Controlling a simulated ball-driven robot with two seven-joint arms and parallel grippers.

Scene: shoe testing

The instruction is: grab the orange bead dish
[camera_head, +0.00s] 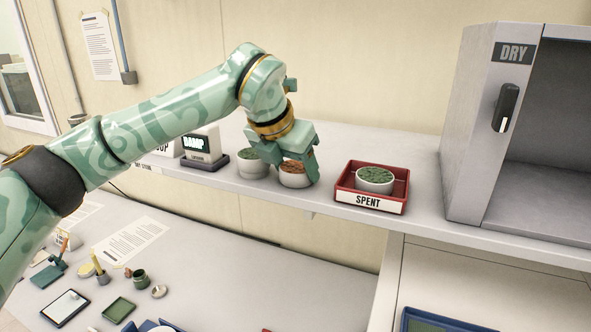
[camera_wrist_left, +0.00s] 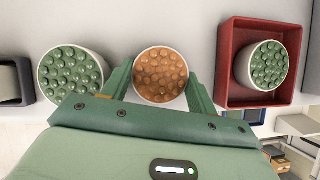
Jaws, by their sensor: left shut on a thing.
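The orange bead dish (camera_head: 294,174) is a small white dish filled with orange beads, on the shelf between a green bead dish and the red tray. My left gripper (camera_head: 298,170) comes down over it from above. In the left wrist view the orange bead dish (camera_wrist_left: 160,72) lies between the two green fingers of my left gripper (camera_wrist_left: 160,84), which is shut on its sides. The dish looks upright; whether it touches the shelf I cannot tell. My right gripper is not in view.
A green bead dish (camera_head: 251,165) stands close left of the orange one. Right of it, a red tray (camera_head: 347,185) labelled SPENT holds another green bead dish (camera_head: 375,182). A DAMP block (camera_head: 201,146) stands farther left. A grey DRY cabinet (camera_head: 478,130) stands at the right.

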